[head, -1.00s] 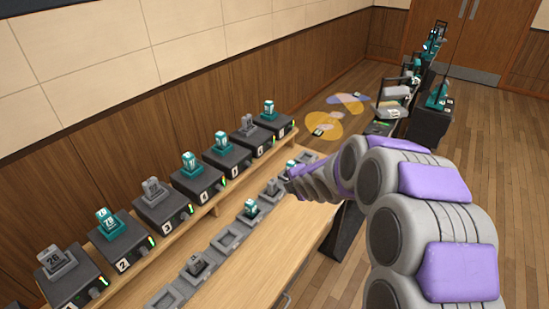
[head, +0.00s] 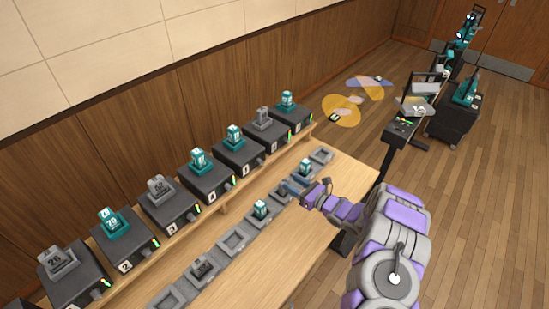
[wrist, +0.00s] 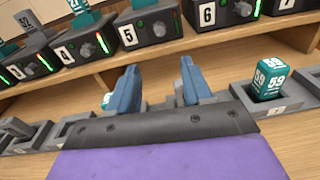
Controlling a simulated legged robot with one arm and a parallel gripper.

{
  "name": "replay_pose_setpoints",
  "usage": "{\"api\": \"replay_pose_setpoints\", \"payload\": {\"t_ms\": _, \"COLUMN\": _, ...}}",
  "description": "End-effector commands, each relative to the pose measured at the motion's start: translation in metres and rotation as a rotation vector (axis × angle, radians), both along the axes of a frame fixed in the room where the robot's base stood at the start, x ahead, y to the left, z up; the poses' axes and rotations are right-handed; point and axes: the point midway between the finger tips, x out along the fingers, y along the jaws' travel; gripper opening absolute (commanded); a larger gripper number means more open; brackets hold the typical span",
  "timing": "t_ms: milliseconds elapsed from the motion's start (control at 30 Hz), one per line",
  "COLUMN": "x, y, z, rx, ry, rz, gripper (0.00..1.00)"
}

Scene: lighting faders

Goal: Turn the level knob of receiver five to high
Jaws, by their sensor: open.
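Receiver five (head: 240,157) is a dark box on the wooden shelf, with a teal block on top. In the wrist view, receiver five (wrist: 142,28) is at top centre, with a white "5" label and a grey level knob (wrist: 159,29) on its front, beside a green light strip. I cannot tell the knob's setting. My gripper (head: 289,188) is over the row of grey trays in front of the shelf. In the wrist view, my gripper (wrist: 158,76) has its two blue fingers apart with nothing between them. The fingertips are below and apart from the knob.
Receivers four (wrist: 88,45) and six (wrist: 220,12) flank receiver five. A teal block marked 59 (wrist: 270,82) sits in a tray right of my fingers. Another teal block (head: 260,209) stands in a tray to the left. The wooden tabletop (head: 285,250) in front is clear.

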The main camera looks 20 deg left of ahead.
Motion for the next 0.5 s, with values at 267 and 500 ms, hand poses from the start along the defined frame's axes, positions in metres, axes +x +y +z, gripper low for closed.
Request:
{"api": "replay_pose_setpoints", "payload": {"t_ms": 267, "x": -0.009, "y": -0.003, "z": -0.004, "rx": 0.017, "ry": -0.075, "rz": 0.042, "gripper": 0.49}}
{"api": "replay_pose_setpoints", "payload": {"t_ms": 500, "x": 0.005, "y": 0.046, "z": -0.011, "rx": 0.0, "ry": -0.075, "rz": 0.045, "gripper": 0.49}}
